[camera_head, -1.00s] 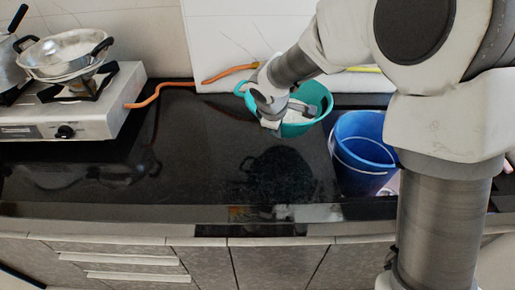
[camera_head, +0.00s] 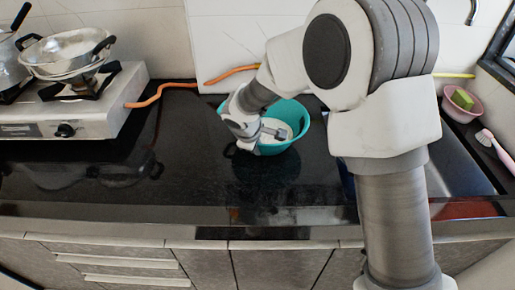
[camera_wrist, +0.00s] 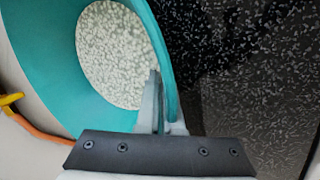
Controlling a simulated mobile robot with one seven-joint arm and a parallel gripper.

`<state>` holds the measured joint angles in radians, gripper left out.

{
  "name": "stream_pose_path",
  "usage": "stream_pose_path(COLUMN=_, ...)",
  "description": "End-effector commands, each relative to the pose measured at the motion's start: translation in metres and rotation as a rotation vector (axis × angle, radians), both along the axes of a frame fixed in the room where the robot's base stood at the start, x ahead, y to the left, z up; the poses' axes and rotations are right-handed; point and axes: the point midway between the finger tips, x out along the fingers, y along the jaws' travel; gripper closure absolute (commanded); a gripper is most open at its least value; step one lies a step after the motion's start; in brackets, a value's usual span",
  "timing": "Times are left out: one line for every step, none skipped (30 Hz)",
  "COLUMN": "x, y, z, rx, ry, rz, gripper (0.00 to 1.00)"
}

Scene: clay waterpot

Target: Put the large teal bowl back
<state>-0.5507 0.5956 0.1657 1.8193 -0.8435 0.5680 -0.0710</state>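The large teal bowl (camera_head: 292,112) is over the black counter at mid-picture in the head view, roughly upright. Its inside shows a pale speckled round area. My gripper (camera_wrist: 162,118) is shut on the bowl's wall, one finger inside and one outside, as the wrist view shows. In the head view my gripper (camera_head: 262,134) is at the bowl's left front side. The teal bowl (camera_wrist: 60,60) fills the upper left of the wrist view. I cannot tell whether its base touches the counter.
A stove (camera_head: 85,110) with a pan stands at the left. An orange hose (camera_head: 160,91) runs along the back wall. A pink bowl (camera_head: 462,104) with a green sponge and a pink brush (camera_head: 485,138) are at the right. The counter left of the bowl is clear.

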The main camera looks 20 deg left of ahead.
Motion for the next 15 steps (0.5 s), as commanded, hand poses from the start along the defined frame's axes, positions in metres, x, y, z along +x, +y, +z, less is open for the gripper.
stream_pose_path(x=0.0003, y=0.0001, z=-0.0008, rx=0.000, ry=-0.001, rz=0.000, gripper=1.00)
stream_pose_path(x=0.0002, y=0.0001, z=-0.0020, rx=0.000, ry=0.000, rz=0.000, gripper=1.00)
stream_pose_path(x=0.0002, y=0.0001, z=-0.0036, rx=0.000, ry=0.000, rz=0.000, gripper=1.00)
stream_pose_path(x=0.0002, y=0.0001, z=-0.0045, rx=0.000, ry=-0.001, rz=0.000, gripper=1.00)
stream_pose_path(x=0.0000, y=-0.0001, z=-0.0030, rx=0.000, ry=0.000, rz=0.000, gripper=0.91)
stream_pose_path(x=0.0000, y=-0.0001, z=-0.0027, rx=0.000, ry=0.000, rz=0.000, gripper=0.84)
stream_pose_path(x=0.0000, y=-0.0001, z=-0.0027, rx=0.000, ry=0.000, rz=0.000, gripper=0.79)
stream_pose_path(x=0.0000, y=-0.0001, z=-0.0027, rx=0.000, ry=0.000, rz=0.000, gripper=0.73)
stream_pose_path(x=0.0000, y=-0.0001, z=-0.0027, rx=0.000, ry=0.000, rz=0.000, gripper=0.67)
stream_pose_path(x=0.0000, y=-0.0001, z=-0.0027, rx=0.000, ry=0.000, rz=0.000, gripper=0.67)
stream_pose_path(x=-0.0001, y=-0.0002, z=-0.0027, rx=0.000, ry=0.000, rz=0.000, gripper=0.67)
stream_pose_path(x=0.0000, y=-0.0001, z=-0.0027, rx=0.000, ry=0.000, rz=0.000, gripper=0.67)
stream_pose_path(x=-0.0001, y=-0.0002, z=-0.0027, rx=0.000, ry=0.000, rz=0.000, gripper=0.67)
stream_pose_path(x=0.0000, y=-0.0001, z=-0.0027, rx=0.000, ry=0.000, rz=0.000, gripper=0.67)
stream_pose_path(x=-0.0001, y=-0.0002, z=-0.0027, rx=0.000, ry=0.000, rz=0.000, gripper=0.67)
